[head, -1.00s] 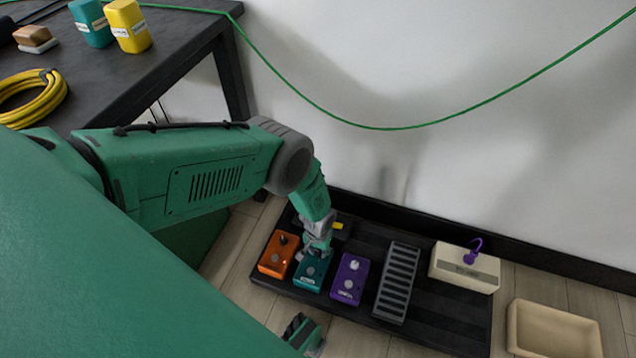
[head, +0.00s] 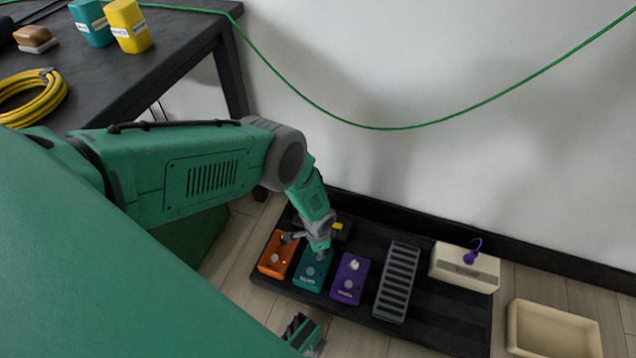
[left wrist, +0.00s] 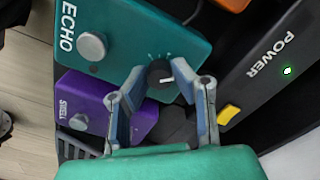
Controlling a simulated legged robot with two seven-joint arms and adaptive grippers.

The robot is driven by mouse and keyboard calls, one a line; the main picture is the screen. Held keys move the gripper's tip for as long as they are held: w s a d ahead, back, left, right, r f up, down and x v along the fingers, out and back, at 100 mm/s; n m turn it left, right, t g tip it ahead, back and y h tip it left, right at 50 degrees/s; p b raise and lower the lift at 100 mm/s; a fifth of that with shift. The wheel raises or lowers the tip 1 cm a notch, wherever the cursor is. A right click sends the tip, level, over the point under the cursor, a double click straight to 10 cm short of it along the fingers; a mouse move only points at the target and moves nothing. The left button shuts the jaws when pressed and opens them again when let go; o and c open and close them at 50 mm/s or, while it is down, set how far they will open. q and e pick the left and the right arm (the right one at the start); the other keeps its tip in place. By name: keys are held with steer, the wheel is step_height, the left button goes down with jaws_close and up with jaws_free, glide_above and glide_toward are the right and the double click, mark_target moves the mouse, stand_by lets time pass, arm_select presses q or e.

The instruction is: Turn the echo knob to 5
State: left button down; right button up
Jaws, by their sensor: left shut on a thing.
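The teal echo pedal (head: 311,275) lies on the black board between an orange and a purple pedal. The left wrist view shows it with the word ECHO (left wrist: 68,27), a silver footswitch and a dark echo knob (left wrist: 161,76) with a white pointer line toward the right. My left gripper (head: 318,250) is shut on this knob, one finger on each side of it. In the head view the gripper hides the knob. The scale marks around the knob are too small to read. My right gripper (head: 304,335) is at the bottom of the head view, apart from the pedals; its jaws are unclear.
The orange pedal (head: 279,256) and purple pedal (head: 350,279) stand close on either side. A black power unit with a yellow switch (left wrist: 229,115) and a lit green light is close to the gripper. A ridged grey pedal (head: 397,284), cream box (head: 464,268) and empty tray (head: 553,330) are farther right.

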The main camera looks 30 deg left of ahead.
arm_select(q)
steer(key=m, duration=0.3)
steer(key=shift+m, duration=2.3)
steer(key=shift+w, duration=0.1)
steer(key=c, duration=1.4)
jaws_free()
steer(key=shift+o, duration=0.2)
step_height(320, 180, up, 12)
steer(key=shift+f, duration=0.1)
